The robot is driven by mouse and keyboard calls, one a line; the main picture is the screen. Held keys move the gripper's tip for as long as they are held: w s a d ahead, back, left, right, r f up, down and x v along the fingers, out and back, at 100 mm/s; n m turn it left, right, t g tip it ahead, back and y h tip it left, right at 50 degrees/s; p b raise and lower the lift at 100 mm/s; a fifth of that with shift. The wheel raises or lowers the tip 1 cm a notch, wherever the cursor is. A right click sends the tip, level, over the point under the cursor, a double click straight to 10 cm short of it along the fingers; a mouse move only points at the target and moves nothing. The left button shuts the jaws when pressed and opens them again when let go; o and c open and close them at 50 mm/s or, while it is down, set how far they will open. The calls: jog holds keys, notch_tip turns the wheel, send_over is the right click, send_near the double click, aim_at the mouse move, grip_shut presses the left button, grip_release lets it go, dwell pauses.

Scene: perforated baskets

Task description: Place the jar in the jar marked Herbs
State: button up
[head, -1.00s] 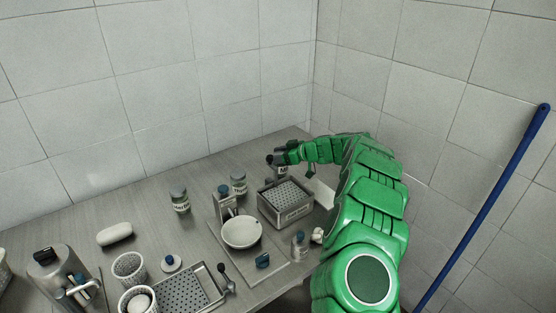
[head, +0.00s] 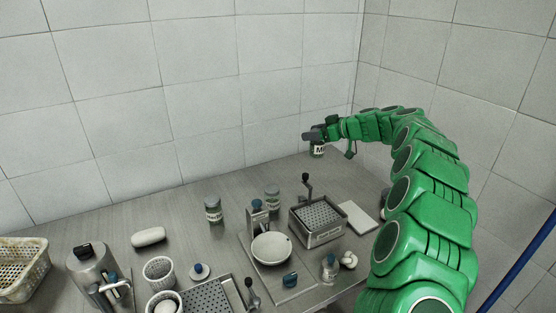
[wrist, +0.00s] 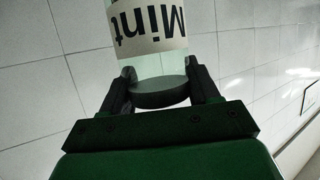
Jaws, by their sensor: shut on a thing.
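My gripper (head: 312,137) is shut on a glass jar with a cream label reading "Mint" (wrist: 150,28). The jar also shows in the head view (head: 319,151), hanging below my gripper, raised above the back of the counter. In the wrist view my gripper (wrist: 163,88) has its fingers on either side of the jar's dark round lid. Two more labelled jars stand upright on the counter, one at left (head: 213,212) and one nearer the middle (head: 272,199). Their labels are too small to read surely, so I cannot tell which says Herbs.
A metal box with a perforated top (head: 342,237) stands in front of my gripper. A machine with a white bowl (head: 271,249) is left of it. A white slab (head: 358,218) lies right. Cups (head: 159,270), a kettle (head: 92,268) and a perforated basket (head: 22,270) stand left. Tiled walls close the back.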

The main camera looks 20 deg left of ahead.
jog(key=s+a+r+n+g, duration=0.2)
jog(key=s+a, duration=0.5)
jog(key=s, duration=0.4)
jog(key=s+a+r+n+g, duration=0.15)
jog(key=s+a, duration=0.45)
jog(key=s, duration=0.6)
jog(key=s+a+r+n+g, duration=0.1)
jog(key=s+a+n+g, duration=0.15)
jog(key=s+a, duration=0.65)
jog(key=shift+m+y, duration=0.3)
jog(key=shift+w+a+f, duration=1.25)
jog(key=shift+w+f, duration=0.05)
jog(key=shift+f, duration=0.8)
jog(key=shift+w+a+f, duration=1.25)
jog(key=shift+w+f, duration=0.1)
jog(key=shift+f, duration=0.75)
jog(key=shift+w+a+f, duration=1.25)
jog(key=shift+w+f, duration=0.05)
jog(key=shift+f, duration=0.8)
jog(key=shift+f, duration=0.15)
jog(key=o, duration=1.2)
